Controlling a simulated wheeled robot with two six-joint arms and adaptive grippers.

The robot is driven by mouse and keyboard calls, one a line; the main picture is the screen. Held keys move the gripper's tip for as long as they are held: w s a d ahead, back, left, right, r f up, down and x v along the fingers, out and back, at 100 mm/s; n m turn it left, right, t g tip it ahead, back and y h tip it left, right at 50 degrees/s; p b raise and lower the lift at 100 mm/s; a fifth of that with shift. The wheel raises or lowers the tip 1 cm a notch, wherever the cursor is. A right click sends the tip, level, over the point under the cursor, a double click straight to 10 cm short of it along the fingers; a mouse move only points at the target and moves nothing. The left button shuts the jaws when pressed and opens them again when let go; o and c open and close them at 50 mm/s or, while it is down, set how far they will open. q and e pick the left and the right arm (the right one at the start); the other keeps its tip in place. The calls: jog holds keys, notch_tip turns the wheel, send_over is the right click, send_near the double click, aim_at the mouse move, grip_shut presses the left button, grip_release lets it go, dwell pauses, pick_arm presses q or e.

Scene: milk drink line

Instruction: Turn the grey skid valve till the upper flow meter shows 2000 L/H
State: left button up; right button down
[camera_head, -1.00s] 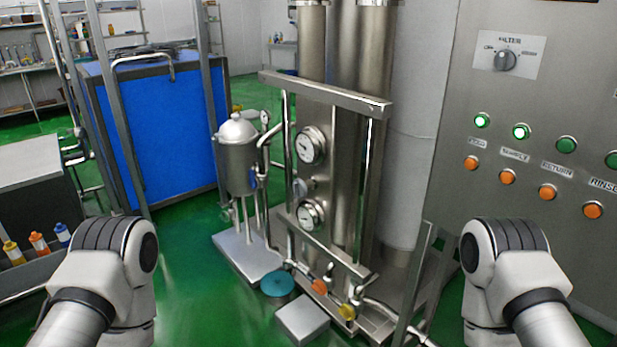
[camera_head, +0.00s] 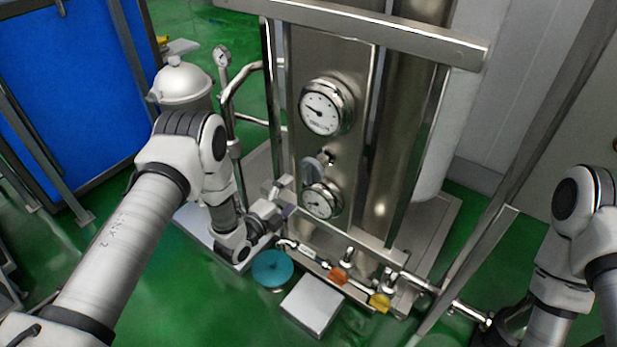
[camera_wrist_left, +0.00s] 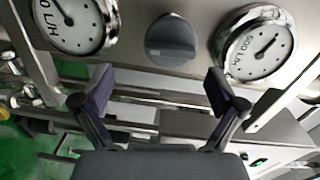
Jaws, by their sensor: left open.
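The grey skid valve (camera_head: 316,165) is a round knob with a raised grip, between two dials on the steel skid panel. It shows at the top middle of the left wrist view (camera_wrist_left: 171,40). The upper flow meter (camera_head: 326,107) is above it, on the right in the left wrist view (camera_wrist_left: 257,45). Its needle shows, but I cannot read an exact value. The lower flow meter (camera_head: 321,201) is below the valve. My left gripper (camera_wrist_left: 158,88) is open and empty, its fingers apart and short of the knob.
Steel frame bars (camera_head: 350,24) run across and beside the panel. Below are pipes with an orange valve (camera_head: 338,276) and a yellow valve (camera_head: 380,302). A teal disc (camera_head: 272,269) and a grey box (camera_head: 313,304) are on the green floor. A steel vessel (camera_head: 182,82) stands left.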

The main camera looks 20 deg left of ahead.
aim_at(305, 177)
pick_arm(q)
jog(key=shift+m, duration=0.4)
jog(key=w, duration=0.1)
jog(key=w+d+r, duration=0.1)
jog(key=w, duration=0.1)
jog(key=shift+w+d+r+p, duration=0.1)
jog(key=shift+d+r+p, duration=0.25)
jog(key=shift+d, duration=0.05)
jog(key=x, duration=0.4)
jog(key=shift+w+a+f, duration=0.15)
jog(key=shift+a+f, duration=0.05)
jog(key=shift+f, duration=0.05)
jog(key=shift+r, duration=0.1)
jog(key=c, duration=1)
